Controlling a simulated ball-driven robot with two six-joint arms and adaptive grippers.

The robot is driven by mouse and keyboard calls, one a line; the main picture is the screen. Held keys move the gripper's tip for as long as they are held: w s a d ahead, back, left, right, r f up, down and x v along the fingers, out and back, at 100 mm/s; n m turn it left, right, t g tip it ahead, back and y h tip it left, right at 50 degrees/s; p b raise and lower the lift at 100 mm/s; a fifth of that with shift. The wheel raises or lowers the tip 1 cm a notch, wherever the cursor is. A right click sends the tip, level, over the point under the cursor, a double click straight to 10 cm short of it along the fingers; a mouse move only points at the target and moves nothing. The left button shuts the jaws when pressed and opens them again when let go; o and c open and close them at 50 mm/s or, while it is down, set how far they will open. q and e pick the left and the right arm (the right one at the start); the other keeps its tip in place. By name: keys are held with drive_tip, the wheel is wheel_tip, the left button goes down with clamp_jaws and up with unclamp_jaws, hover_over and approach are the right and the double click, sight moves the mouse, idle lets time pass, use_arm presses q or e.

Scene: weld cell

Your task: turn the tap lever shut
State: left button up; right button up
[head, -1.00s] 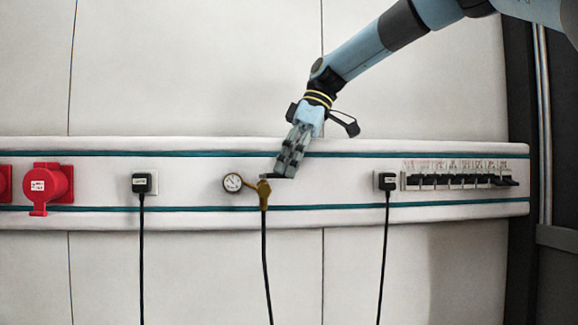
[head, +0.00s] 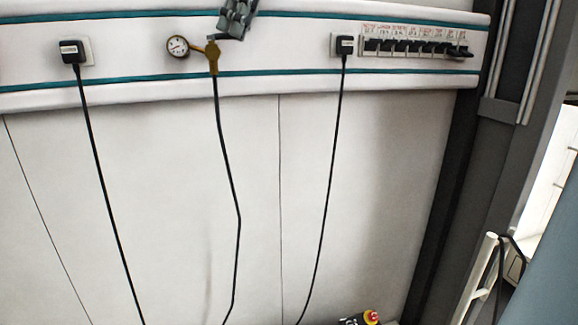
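The brass tap (head: 212,56) is on the white wall rail in the upper part of the head view, beside a round dial gauge (head: 178,46). A black hose runs down from it. My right gripper (head: 235,25) is at the top edge, just above and right of the tap; its fingertips are close to it. Whether they touch the lever, and whether they are open or shut, I cannot tell. The lever is hard to make out beside the dark fingertips. My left gripper is out of view.
Black plugs with cables (head: 72,52) (head: 344,45) sit on the rail (head: 130,55) either side of the tap. A row of black switches (head: 415,47) is at right. A red button (head: 371,317) is at the bottom. The wall below is clear apart from cables.

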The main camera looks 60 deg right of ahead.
drive_tip(key=a+m+t+h, duration=0.2)
drive_tip(key=a+m+h, duration=0.25)
drive_tip(key=m, duration=0.55)
drive_tip(key=d+b+v, duration=0.1)
drive_tip(key=v, duration=1)
drive_tip(key=s+d+f+n+g+y, duration=0.1)
drive_tip(key=s+d+f+n, duration=0.1)
drive_tip(key=f, duration=0.9)
drive_tip(key=s+d+f+n+g, duration=0.2)
drive_tip(key=f, duration=0.8)
drive_tip(key=s+a+f+n, duration=0.1)
drive_tip(key=s+a+f, duration=0.1)
drive_tip(key=f, duration=0.7)
drive_tip(key=s+a+f+n, duration=0.2)
drive_tip(key=s+f, duration=0.1)
drive_tip(key=f, duration=0.6)
drive_tip(key=shift+s+a+n+y, duration=0.3)
drive_tip(key=shift+s+y, duration=0.05)
drive_tip(key=shift+s, duration=0.05)
